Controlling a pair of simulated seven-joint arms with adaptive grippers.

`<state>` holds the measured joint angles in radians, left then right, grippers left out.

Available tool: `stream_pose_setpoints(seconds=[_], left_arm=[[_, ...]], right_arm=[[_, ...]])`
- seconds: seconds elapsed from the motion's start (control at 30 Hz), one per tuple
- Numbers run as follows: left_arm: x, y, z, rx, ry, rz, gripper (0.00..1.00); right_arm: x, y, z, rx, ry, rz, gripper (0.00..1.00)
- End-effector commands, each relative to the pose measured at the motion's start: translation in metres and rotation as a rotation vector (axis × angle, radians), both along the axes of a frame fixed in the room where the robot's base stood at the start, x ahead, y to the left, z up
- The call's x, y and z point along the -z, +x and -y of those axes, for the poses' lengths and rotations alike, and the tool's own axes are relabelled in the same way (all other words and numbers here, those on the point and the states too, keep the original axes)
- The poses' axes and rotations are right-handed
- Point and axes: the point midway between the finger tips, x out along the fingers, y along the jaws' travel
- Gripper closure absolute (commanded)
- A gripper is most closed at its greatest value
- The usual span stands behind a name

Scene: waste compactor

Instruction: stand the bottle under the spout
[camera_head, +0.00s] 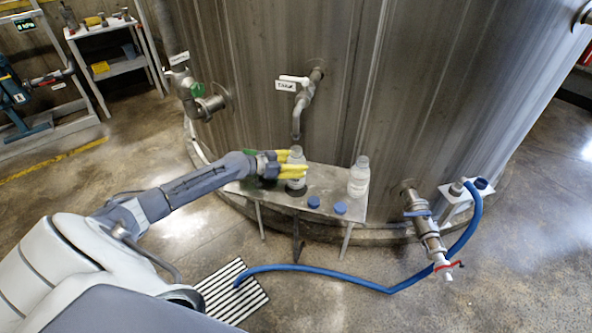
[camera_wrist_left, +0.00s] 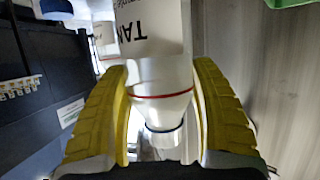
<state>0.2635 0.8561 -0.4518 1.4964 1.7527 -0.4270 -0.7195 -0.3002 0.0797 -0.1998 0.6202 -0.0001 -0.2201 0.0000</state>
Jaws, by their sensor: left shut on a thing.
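My left gripper (camera_head: 303,164) has its yellow fingers shut on a clear bottle (camera_head: 296,184) with an open neck. The bottle is upright at the left part of a small metal shelf, its mouth just below the tip of the tank's spout (camera_head: 297,125). Its base appears at the shelf top; whether it bears on it I cannot tell. In the left wrist view the fingers (camera_wrist_left: 163,105) flank the bottle (camera_wrist_left: 160,78), which shows a red line and dark lettering, seen upside down. My right gripper is not in view.
A second bottle (camera_head: 358,178) stands at the shelf's right end. Two blue caps (camera_head: 314,202) lie near the front edge of the shelf (camera_head: 325,182). A valve (camera_head: 425,228) and blue hose (camera_head: 340,278) are at the right. A floor drain (camera_head: 232,292) lies in front.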

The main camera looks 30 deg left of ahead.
Motion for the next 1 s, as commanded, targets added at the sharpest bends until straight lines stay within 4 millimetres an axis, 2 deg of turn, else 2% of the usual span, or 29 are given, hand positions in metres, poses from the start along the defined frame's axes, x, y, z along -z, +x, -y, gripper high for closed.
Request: stream_pose_setpoints(seconds=[0.1, 0.27, 0.77, 0.8, 1.0], left_arm=[[0.016, 0.0, 0.001, -0.002, -0.004, -0.003, 0.69], [0.028, -0.001, 0.0, -0.001, -0.001, -0.002, 0.69], [0.033, 0.0, 0.0, -0.001, 0.0, 0.0, 0.69], [0.034, -0.001, -0.001, -0.001, 0.0, 0.0, 0.37], [0.033, -0.001, 0.0, -0.001, 0.002, 0.0, 0.16]], right_arm=[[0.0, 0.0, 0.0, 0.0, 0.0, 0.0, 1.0], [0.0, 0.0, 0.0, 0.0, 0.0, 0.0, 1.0], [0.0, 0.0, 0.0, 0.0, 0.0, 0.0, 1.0], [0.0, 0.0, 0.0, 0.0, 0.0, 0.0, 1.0], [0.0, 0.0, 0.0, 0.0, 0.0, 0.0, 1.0]])
